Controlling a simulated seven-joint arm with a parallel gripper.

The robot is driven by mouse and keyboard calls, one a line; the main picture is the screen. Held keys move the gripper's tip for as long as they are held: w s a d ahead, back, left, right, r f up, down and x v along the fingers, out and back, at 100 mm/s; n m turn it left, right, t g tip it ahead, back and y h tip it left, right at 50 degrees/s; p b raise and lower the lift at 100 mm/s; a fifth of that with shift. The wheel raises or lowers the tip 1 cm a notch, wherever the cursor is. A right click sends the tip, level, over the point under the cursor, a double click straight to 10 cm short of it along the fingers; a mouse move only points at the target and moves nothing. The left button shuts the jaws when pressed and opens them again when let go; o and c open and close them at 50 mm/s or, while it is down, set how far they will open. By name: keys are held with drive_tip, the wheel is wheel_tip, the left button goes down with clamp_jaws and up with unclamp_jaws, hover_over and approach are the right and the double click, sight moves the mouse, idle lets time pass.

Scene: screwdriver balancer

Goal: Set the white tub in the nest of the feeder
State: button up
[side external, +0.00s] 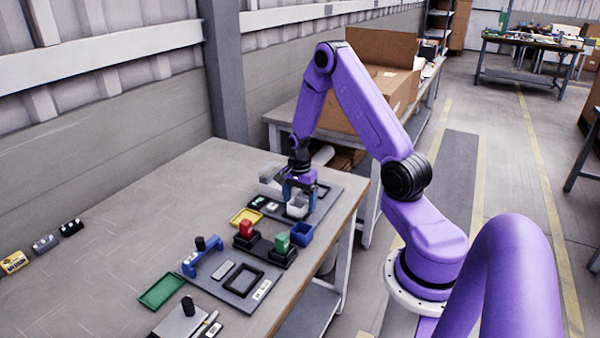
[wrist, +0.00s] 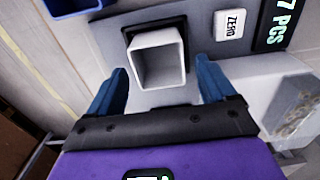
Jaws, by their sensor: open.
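The white tub (wrist: 158,60) is a small open square cup, upright between the fingers of my gripper (wrist: 162,80). The fingers are open, with a visible gap on each side of the tub. In the side view my gripper (side external: 299,190) is low over the feeder's grey plate (side external: 328,203), with the tub (side external: 297,209) between its fingers. A black square frame, the nest (wrist: 183,22), shows past the tub's far and right edges. The tub hides most of it, and I cannot tell whether the tub is fully seated.
A ZERO button (wrist: 231,24) and a PCS display (wrist: 278,22) are beside the tub. A pale bin with parts (wrist: 292,112) is at right.

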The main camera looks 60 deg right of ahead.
wheel_tip(320, 180, up, 16)
idle(0.5)
drive_tip(key=shift+r, duration=0.2)
drive_tip(key=shift+r, duration=2.4)
drive_tip(key=s+a+n, duration=0.3)
drive_tip(key=a+n, duration=0.5)
drive_tip(key=a, duration=0.3)
drive_tip(key=s+a+n, duration=0.3)
drive_tip(key=a+n, duration=0.4)
drive_tip(key=a, duration=0.4)
drive_tip(key=s+a+n, duration=0.3)
drive_tip(key=s+n, duration=0.4)
drive_tip(key=s, duration=0.2)
drive_tip(key=s+a+n, duration=0.4)
drive_tip(key=s+n, duration=0.4)
drive_tip(key=s, duration=0.1)
drive_tip(key=shift+f+n, duration=0.3)
